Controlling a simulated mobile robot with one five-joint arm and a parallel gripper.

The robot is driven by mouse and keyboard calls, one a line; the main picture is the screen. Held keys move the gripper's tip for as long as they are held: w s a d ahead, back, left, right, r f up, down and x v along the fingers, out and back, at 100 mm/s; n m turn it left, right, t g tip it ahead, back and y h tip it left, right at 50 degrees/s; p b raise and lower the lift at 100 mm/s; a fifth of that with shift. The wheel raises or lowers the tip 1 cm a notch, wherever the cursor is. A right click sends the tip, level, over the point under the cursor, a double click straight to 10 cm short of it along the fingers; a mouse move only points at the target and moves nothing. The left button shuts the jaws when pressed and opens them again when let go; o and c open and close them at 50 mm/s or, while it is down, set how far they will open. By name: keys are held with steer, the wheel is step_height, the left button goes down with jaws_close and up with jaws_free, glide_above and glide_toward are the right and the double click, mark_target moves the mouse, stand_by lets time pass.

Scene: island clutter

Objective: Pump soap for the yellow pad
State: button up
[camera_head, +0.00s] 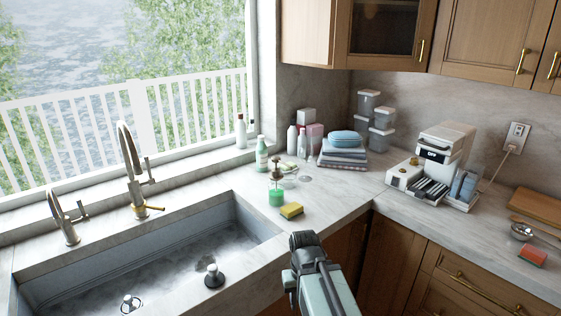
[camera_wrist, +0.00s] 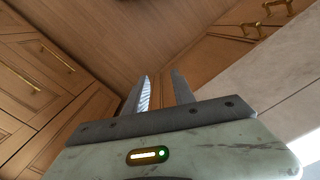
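A soap pump bottle (camera_head: 276,197) with green soap and a dark pump head stands on the counter to the right of the sink. The yellow pad (camera_head: 291,210) lies flat on the counter just to the right of the bottle, close to the counter's front edge. My arm shows at the bottom middle of the head view, in front of the counter. In the wrist view my gripper (camera_wrist: 161,92) has its two fingers apart with nothing between them. It faces wooden cabinet fronts, away from the bottle and the pad.
The sink (camera_head: 150,262) lies to the left, with a tall faucet (camera_head: 131,165) behind it. Bottles and a folded towel stack (camera_head: 342,153) stand behind the pump bottle. A white coffee machine (camera_head: 440,158) and a red sponge (camera_head: 532,256) are on the right counter.

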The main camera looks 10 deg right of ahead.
jaws_close()
stand_by(1.4)
